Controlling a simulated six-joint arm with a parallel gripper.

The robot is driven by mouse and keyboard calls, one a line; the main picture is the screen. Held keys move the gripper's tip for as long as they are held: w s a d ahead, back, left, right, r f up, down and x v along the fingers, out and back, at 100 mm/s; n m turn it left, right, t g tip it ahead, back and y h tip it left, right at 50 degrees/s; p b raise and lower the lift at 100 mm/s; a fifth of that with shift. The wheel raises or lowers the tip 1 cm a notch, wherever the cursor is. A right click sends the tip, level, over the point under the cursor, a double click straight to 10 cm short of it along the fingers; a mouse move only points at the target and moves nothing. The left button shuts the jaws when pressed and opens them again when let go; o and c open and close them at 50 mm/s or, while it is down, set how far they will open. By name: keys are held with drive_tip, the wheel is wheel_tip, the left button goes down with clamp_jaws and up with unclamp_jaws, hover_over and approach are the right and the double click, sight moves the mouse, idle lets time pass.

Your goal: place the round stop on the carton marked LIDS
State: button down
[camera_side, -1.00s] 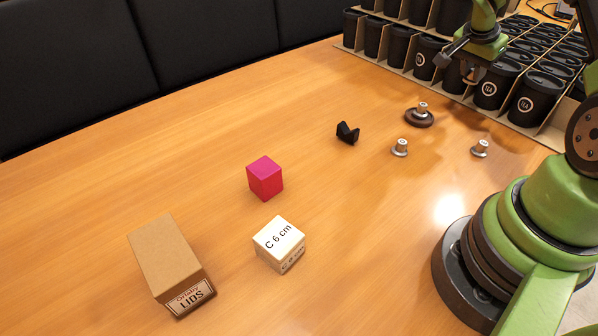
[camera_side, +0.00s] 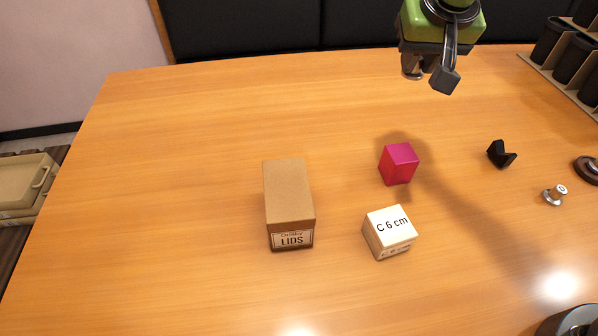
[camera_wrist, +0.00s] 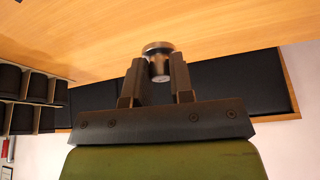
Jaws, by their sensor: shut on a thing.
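My gripper (camera_side: 428,72) is in the air over the far part of the table, behind the magenta cube. In the wrist view its two dark fingers (camera_wrist: 158,68) are shut on a round metal stop (camera_wrist: 158,50), with the stop's wide flange beyond the fingertips. The stop also shows in the side view as a small silvery piece (camera_side: 411,69) beside the dark finger. The LIDS carton (camera_side: 288,190) stands on the table left of and nearer than my gripper, its label on the near face. Its brown top is bare.
The magenta cube (camera_side: 399,164) and the white "C 6 cm" block (camera_side: 389,232) stand right of the carton. A black notched piece (camera_side: 501,154), another metal stop (camera_side: 554,195) and a brown disc (camera_side: 588,170) lie farther right. Table left of the carton is clear.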

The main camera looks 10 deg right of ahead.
drive_tip(key=s+a+r+n+y, duration=0.1)
drive_tip(key=s+a+n, duration=0.15)
drive_tip(key=a, duration=0.45)
drive_tip(key=s+a+r+n+y, duration=0.1)
drive_tip(key=s+a+n, duration=0.1)
drive_tip(key=s+a, duration=0.35)
drive_tip(key=n+y, duration=0.1)
drive_tip(key=n, duration=0.2)
hover_over(284, 185)
drive_tip(key=d, duration=0.1)
drive_tip(key=shift+n, duration=0.25)
drive_tip(key=f, duration=0.3)
drive_tip(key=s+f, duration=0.1)
drive_tip(key=f, duration=0.4)
drive_tip(key=shift+s+a+f, duration=0.1)
drive_tip(key=shift+s+f, duration=0.05)
drive_tip(key=shift+f, duration=0.45)
drive_tip(key=shift+f, duration=0.1)
drive_tip(key=c, duration=1)
unclamp_jaws()
